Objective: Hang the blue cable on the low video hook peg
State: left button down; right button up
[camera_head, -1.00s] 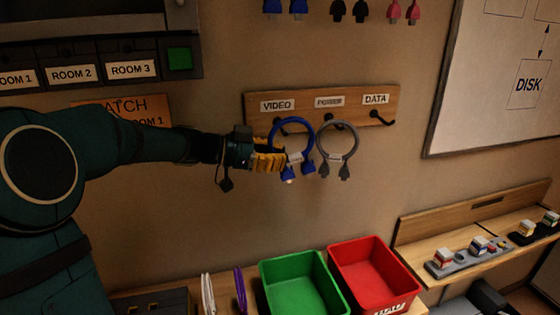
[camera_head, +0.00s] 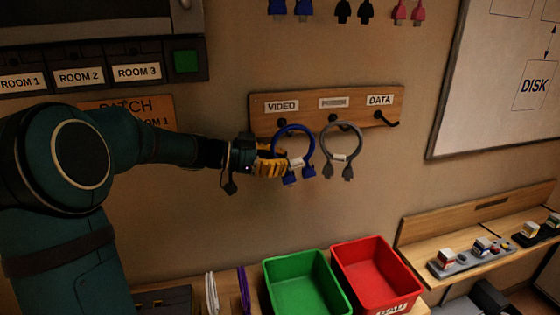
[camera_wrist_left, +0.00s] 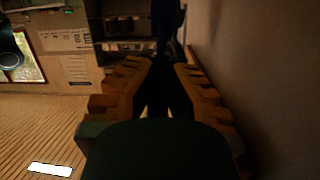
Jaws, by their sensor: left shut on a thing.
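The blue cable (camera_head: 311,145) is a coiled loop with two blue plugs hanging below it and a white tag. It is at the video hook peg (camera_head: 282,123), under the VIDEO label on the wooden hook board (camera_head: 350,98). I cannot tell whether the loop rests on the peg or is in front of it. My left gripper (camera_head: 272,163), with yellow fingers, is at the loop's left lower side and shut on it. In the left wrist view its fingers (camera_wrist_left: 158,90) show, but the cable is not clear there. My right gripper is not in view.
A grey cable (camera_head: 359,143) hangs at the middle peg, close right of the blue loop. The data peg (camera_head: 386,119) is bare. Below stand a green bin (camera_head: 300,262) and a red bin (camera_head: 372,245). A whiteboard (camera_head: 480,120) is on the right.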

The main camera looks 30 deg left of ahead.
pick_arm(q)
jog(key=c, duration=1.1)
grip_release()
jog(key=shift+o, duration=0.2)
jog(key=v, duration=1.2)
jog(key=shift+s, duration=0.1)
